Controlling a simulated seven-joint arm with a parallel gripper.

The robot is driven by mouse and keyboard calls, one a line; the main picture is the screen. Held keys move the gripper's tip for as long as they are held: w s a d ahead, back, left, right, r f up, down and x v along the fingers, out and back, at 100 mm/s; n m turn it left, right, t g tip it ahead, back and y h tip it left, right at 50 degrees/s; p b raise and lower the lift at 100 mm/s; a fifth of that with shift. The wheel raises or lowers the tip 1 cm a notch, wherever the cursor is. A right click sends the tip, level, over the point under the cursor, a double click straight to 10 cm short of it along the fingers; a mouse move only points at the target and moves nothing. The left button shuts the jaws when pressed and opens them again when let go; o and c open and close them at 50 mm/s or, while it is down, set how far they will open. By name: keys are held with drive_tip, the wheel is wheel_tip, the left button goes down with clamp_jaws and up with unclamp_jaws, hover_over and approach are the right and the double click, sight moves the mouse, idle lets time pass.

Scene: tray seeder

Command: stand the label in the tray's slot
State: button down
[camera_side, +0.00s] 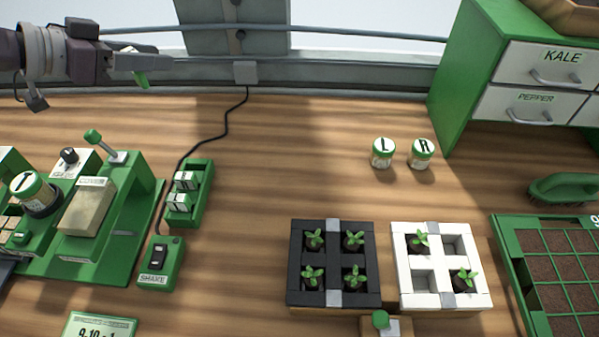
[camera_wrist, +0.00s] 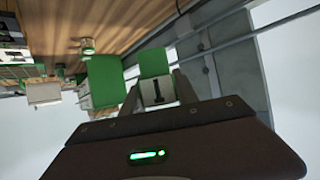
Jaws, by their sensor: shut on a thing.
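My gripper (camera_side: 148,64) is high at the upper left of the side view, well above the bench. It is shut on the label, whose green part (camera_side: 140,79) hangs below the fingers. In the wrist view the label's white face (camera_wrist: 157,92) with a black mark sits between the fingers, with a green part (camera_wrist: 154,63) beyond it. The green tray (camera_side: 507,262) with soil-filled cells is at the right edge of the side view, partly cut off and far from my gripper. I cannot make out its slot.
A green rack (camera_side: 203,203) holds small white-faced pieces. Black (camera_side: 298,262) and white (camera_side: 402,275) seedling blocks stand mid-bench. A green machine (camera_side: 140,205) is left; a drawer cabinet (camera_side: 455,85) is back right.

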drive_tip(key=s+d+r+m+g+h, duration=0.1)
drive_tip(key=s+d+m+g+h, duration=0.2)
drive_tip(key=d, duration=1.3)
drive_tip(key=s+d+r+m+g+h, duration=0.1)
drive_tip(key=s+d+m+g, duration=0.2)
drive_tip(key=d, duration=1.2)
wheel_tip(320, 180, down, 15)
drive_tip(key=t, duration=0.1)
drive_tip(key=shift+s+f+n+y, duration=0.15)
drive_tip(key=shift+s+n+y, duration=0.15)
drive_tip(key=shift+s, duration=0.15)
wheel_tip(320, 180, down, 10)
drive_tip(key=shift+r, duration=0.2)
drive_tip(key=c, duration=0.9)
unclamp_jaws()
drive_tip(key=shift+f, duration=0.15)
drive_tip(key=shift+c, duration=0.2)
